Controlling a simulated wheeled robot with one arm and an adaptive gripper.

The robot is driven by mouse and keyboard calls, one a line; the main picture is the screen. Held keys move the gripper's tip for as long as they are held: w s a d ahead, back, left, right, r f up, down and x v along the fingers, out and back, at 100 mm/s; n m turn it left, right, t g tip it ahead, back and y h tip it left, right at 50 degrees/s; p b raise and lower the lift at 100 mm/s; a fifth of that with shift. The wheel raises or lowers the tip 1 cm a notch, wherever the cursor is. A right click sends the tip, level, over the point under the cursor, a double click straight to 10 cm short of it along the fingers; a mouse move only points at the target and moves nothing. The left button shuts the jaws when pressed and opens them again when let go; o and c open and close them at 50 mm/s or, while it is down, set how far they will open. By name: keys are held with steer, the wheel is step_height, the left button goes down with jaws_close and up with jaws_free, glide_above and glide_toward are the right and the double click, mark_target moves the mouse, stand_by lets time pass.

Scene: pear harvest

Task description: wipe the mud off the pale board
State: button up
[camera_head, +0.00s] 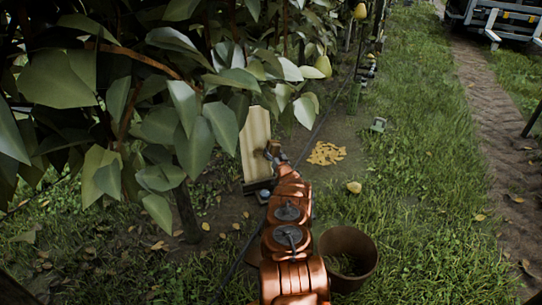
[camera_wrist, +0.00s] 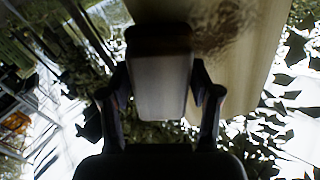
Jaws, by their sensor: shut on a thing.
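The pale board (camera_head: 255,135) leans upright under the foliage, left of centre in the head view. It also fills the upper middle and right of the wrist view (camera_wrist: 255,60). A brown mud smear (camera_wrist: 228,22) shows on it near the top of the wrist view. My gripper (camera_head: 273,152) is in front of the board's right edge. In the wrist view its two fingers (camera_wrist: 162,88) are shut on a grey block (camera_wrist: 162,90) with a dark far end. The dark end is beside the mud smear in the picture; I cannot tell if it touches the board.
Leafy branches (camera_head: 180,100) hang close on the left. A brown bucket (camera_head: 348,258) stands right of my arm. A yellow pear (camera_head: 354,187) and a patch of yellow bits (camera_head: 326,153) lie on the ground. Open grass (camera_head: 430,190) and a track (camera_head: 500,130) are on the right.

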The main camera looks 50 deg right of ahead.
steer(key=shift+r, duration=0.1)
steer(key=p+v, duration=0.2)
steer(key=p, duration=0.1)
steer(key=shift+s+a+r, duration=0.1)
steer(key=shift+a+r, duration=0.05)
steer(key=p+v, duration=0.2)
steer(key=shift+s+a, duration=0.1)
steer(key=shift+s, duration=0.2)
steer(key=shift+s+a+f+p, duration=0.25)
steer(key=shift+s+p, duration=0.05)
steer(key=shift+s, duration=0.15)
steer(key=shift+p+v, duration=1.35)
steer(key=shift+v, duration=0.15)
